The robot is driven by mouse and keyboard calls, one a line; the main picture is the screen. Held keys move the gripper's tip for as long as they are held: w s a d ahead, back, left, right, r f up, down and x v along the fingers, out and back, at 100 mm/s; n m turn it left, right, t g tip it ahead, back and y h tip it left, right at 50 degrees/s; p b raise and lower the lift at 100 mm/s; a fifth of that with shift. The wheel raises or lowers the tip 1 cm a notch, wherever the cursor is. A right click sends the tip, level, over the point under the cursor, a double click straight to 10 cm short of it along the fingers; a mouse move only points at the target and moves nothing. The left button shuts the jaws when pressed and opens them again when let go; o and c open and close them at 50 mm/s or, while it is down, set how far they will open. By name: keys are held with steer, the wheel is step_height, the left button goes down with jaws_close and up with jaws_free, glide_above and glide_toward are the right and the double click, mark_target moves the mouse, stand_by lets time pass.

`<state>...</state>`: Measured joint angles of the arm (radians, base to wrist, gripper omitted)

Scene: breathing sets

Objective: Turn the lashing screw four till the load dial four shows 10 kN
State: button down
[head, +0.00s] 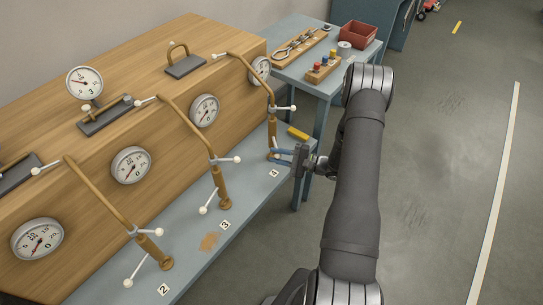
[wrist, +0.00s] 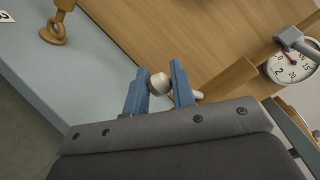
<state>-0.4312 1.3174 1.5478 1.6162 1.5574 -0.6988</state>
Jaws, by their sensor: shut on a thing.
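Lashing screw four (head: 271,140) stands upright in ochre metal by the label 4 (head: 274,173), at the far end of the blue-grey bench. White-knobbed handles stick out of it. My gripper (head: 285,157) reaches in from the right at its lower end. In the wrist view the blue fingers (wrist: 160,88) are shut on a white handle knob (wrist: 159,83). Load dial four (head: 261,70) is partly hidden behind the ochre rod, and its reading is too small to tell. A dial (wrist: 292,66) at the right of the wrist view has its red needle near the upper left.
Lashing screws three (head: 222,190) and two (head: 152,249) stand nearer along the bench, with protruding handles. A wooden crate (head: 130,60) rises behind them. A yellow block (head: 298,133) lies close beyond my gripper. A side table (head: 285,72) holds tools and a red bin (head: 358,34).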

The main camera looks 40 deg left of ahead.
steer(key=shift+w+d+n+g+h, duration=0.45)
steer(key=shift+w+n+g+h, duration=0.35)
steer(key=shift+g, duration=0.4)
steer(key=shift+w+d+n+g+h, duration=0.45)
steer(key=shift+w+n+g+h, duration=0.15)
steer(key=shift+n+g, duration=0.5)
steer(key=c, duration=1.3)
jaws_free()
steer(key=shift+w, duration=0.1)
steer(key=v, duration=1.7)
steer(key=shift+w+d, duration=0.1)
steer(key=shift+w, duration=0.1)
steer(key=shift+s, duration=0.1)
steer(key=x, duration=1.7)
steer(key=shift+s, duration=0.2)
